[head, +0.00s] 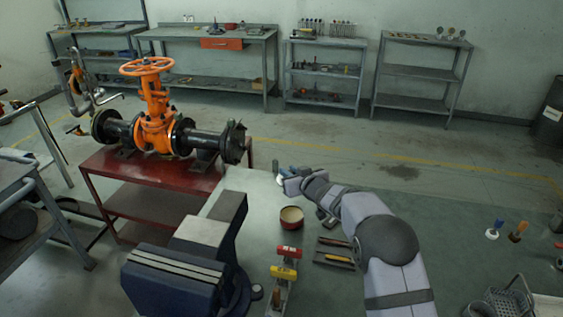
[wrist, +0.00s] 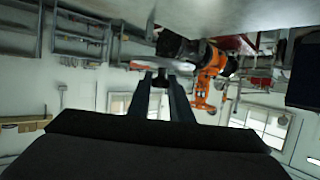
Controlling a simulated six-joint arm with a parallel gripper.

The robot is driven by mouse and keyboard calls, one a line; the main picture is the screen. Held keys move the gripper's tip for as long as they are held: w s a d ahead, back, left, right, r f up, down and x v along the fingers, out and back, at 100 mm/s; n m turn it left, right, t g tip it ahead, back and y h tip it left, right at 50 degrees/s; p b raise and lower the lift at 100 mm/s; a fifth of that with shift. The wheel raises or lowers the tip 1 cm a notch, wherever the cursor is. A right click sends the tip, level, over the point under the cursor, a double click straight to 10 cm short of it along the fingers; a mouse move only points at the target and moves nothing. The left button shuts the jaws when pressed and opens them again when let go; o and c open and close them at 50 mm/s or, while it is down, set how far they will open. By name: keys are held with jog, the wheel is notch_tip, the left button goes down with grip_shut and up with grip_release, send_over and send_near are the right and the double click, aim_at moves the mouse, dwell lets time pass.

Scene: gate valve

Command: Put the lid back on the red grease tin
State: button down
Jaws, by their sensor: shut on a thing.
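The red grease tin (head: 291,218) stands open on the green-grey bench, its pale inside showing in the head view. My gripper (head: 280,177) is beyond the tin and slightly left of it, raised above the bench's far edge. In the wrist view my gripper's fingers (wrist: 158,82) are closed on a small dark knob. A pale disc, seen nearly edge-on, lies just past the fingertips; it looks like the lid (wrist: 160,65). In the head view the lid is small and mostly hidden by my gripper.
A large blue vice (head: 180,275) stands left of the tin. A tool tray (head: 335,254) lies to the right. The orange gate valve (head: 155,130) stands on a red table further left.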

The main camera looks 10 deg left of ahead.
jog(key=shift+n+g+y, duration=0.3)
jog(key=shift+n+y, duration=0.1)
jog(key=s+f, duration=0.1)
jog(key=s+d+f, duration=0.1)
jog(key=s+d+f+p, duration=0.1)
jog(key=s, duration=0.1)
jog(key=shift+s+f, duration=0.1)
jog(key=shift+f, duration=0.2)
jog(key=shift+f, duration=0.1)
jog(key=shift+f+b, duration=2.55)
jog(key=shift+f, duration=0.55)
jog(key=shift+f, duration=0.15)
dwell(0.5)
